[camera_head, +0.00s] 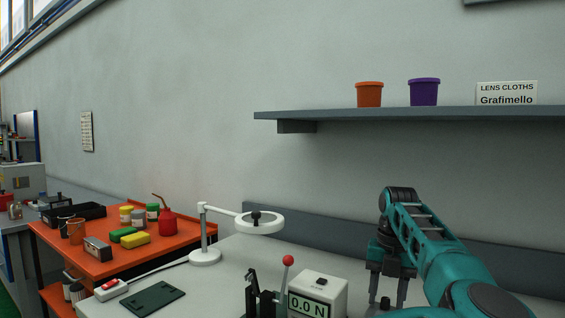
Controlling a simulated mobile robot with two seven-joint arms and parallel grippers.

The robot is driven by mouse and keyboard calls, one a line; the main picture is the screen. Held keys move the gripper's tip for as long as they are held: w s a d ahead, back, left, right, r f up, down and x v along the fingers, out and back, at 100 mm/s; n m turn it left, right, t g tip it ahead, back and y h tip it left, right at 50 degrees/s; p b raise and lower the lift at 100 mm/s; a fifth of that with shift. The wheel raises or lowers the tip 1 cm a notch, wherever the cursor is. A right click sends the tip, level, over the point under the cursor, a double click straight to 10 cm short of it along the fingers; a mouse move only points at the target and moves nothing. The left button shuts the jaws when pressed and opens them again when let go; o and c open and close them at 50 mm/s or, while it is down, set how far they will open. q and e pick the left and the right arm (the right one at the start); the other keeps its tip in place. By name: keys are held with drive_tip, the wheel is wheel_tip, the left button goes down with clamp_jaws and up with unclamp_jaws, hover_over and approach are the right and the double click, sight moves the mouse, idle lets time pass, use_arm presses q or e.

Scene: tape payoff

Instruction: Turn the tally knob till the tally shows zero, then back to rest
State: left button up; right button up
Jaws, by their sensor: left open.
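My left gripper (388,290) points down at the lower right, over the grey bench, with its two dark fingers apart and nothing held between them. A small dark knob-like piece (385,303) shows low between the fingertips; I cannot tell whether it is the tally knob or whether the fingers touch it. No tally figures can be made out. My right gripper is out of view.
Left of my gripper stands a white gauge (318,294) reading 0.0 N, beside a dark stand with a red-ball lever (288,260). A ring magnifier lamp (260,223) stands behind. A shelf (400,114) hangs above; an orange cart (95,262) is left.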

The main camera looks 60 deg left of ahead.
sight(388, 300)
use_arm(q)
drive_tip(key=m, duration=0.6)
drive_tip(key=shift+m, duration=0.3)
wheel_tip(388, 300, up, 14)
drive_tip(key=f+p, duration=0.1)
drive_tip(key=s+a+r+n+g+y, duration=0.2)
drive_tip(key=s+a+r+n+g, duration=0.1)
drive_tip(key=s+r, duration=0.4)
drive_tip(key=s+a+r+n+g+y+p, duration=0.1)
drive_tip(key=s+a+r+n+g, duration=0.3)
drive_tip(key=s, duration=0.8)
wheel_tip(388, 300, up, 4)
drive_tip(key=shift+s+a+f+g+y+p, duration=0.3)
drive_tip(key=shift+a+g+y, duration=0.35)
drive_tip(key=shift+a, duration=0.5)
